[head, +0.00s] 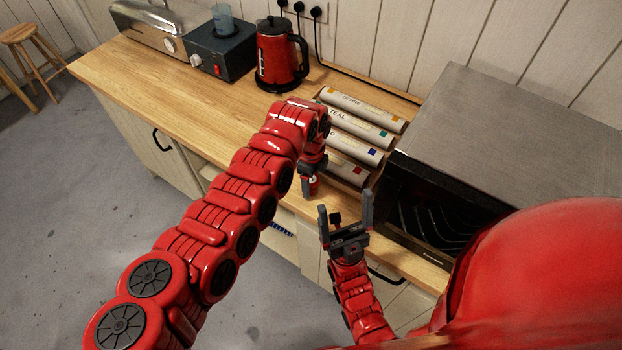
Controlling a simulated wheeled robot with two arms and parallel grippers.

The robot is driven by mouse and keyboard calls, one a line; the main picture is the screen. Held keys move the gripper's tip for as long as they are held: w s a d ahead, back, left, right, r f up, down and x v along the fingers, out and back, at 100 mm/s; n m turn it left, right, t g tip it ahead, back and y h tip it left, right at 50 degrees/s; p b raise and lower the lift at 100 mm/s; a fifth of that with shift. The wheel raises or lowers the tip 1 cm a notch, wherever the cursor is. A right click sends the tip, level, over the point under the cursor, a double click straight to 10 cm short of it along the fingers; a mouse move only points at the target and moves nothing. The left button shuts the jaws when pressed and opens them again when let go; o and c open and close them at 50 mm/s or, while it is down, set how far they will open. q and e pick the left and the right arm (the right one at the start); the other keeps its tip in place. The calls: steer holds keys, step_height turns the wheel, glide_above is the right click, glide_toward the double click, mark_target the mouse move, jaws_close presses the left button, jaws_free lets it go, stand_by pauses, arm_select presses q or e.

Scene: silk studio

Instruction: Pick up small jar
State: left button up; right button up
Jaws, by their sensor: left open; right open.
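I cannot clearly make out a small jar. A small red piece with a pale spot (310,184) shows at the counter's front edge, just below my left gripper; I cannot tell whether it is a jar or part of my arm. My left gripper (313,167) points down over the front of the counter, and its fingers are largely hidden by its own wrist. My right gripper (347,212) is open and empty, its two dark fingers pointing up the picture near the counter's front edge, right of the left gripper.
Several labelled rolls (362,109) lie behind my grippers. A large dark open-fronted oven-like box (440,195) stands right. A red kettle (278,52), a dark box (221,55) with a bluish clear container (223,18), and a metal appliance (158,28) stand behind. The wooden counter (165,80) is clear at left.

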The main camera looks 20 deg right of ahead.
arm_select(q)
steer(key=shift+f, duration=0.1)
jaws_close()
steer(key=shift+w, duration=0.1)
